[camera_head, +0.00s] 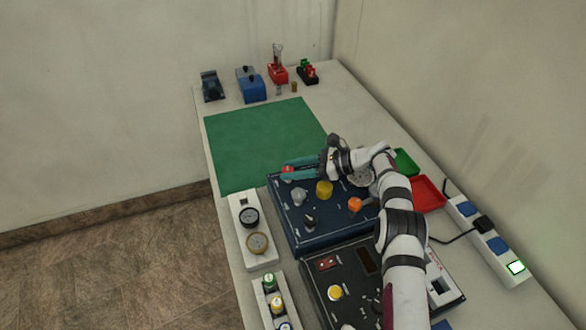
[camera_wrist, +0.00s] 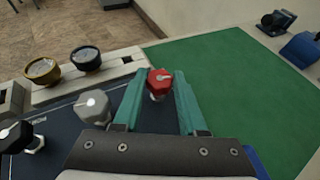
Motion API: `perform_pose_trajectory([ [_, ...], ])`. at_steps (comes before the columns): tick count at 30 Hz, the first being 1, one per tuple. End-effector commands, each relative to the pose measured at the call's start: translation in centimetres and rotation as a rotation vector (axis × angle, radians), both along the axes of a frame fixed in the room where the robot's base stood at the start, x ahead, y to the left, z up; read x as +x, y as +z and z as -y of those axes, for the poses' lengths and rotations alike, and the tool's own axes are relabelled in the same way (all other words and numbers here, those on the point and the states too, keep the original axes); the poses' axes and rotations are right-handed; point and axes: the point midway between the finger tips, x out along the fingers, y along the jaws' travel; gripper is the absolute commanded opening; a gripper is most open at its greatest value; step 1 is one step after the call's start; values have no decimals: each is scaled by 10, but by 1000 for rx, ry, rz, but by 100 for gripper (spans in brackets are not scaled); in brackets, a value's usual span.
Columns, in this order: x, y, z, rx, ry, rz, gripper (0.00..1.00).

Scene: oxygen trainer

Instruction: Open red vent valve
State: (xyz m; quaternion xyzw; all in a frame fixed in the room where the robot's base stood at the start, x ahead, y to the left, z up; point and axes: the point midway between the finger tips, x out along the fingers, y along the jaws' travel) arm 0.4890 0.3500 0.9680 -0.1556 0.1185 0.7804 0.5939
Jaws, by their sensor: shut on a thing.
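The red vent valve knob (camera_head: 287,170) is at the far left corner of the dark blue panel (camera_head: 290,229). It also shows in the wrist view (camera_wrist: 160,80), with a pale pointer mark on its top. My gripper (camera_head: 288,168) reaches in from the right with its teal fingers on either side of the knob and is shut on it. In the wrist view the fingers (camera_wrist: 158,84) flank the red knob, which stands on its fitting on the panel. The finger contact is partly hidden.
A grey knob (camera_head: 298,196), a black knob (camera_head: 309,220), a yellow knob (camera_head: 324,189) and an orange knob (camera_head: 354,204) stand on the same panel. A gauge block (camera_head: 243,220) lies to the left. The green mat (camera_head: 262,140) beyond is clear.

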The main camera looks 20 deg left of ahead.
Motion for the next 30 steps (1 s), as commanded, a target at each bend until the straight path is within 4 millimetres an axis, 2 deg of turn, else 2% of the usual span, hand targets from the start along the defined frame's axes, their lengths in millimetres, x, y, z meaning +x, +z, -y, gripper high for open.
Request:
perform_pose_trajectory([
  [1, 0, 1, 0, 3, 1, -2, 45],
  [5, 0, 1, 0, 2, 1, -2, 68],
  [6, 0, 0, 0, 2, 1, -2, 71],
  [15, 1, 2, 4, 1, -1, 0, 71],
  [17, 4, 6, 13, 0, -3, 1, 71],
  [24, 21, 31, 73, 2, -3, 2, 71],
  [30, 29, 44, 103, 1, -1, -1, 71],
])
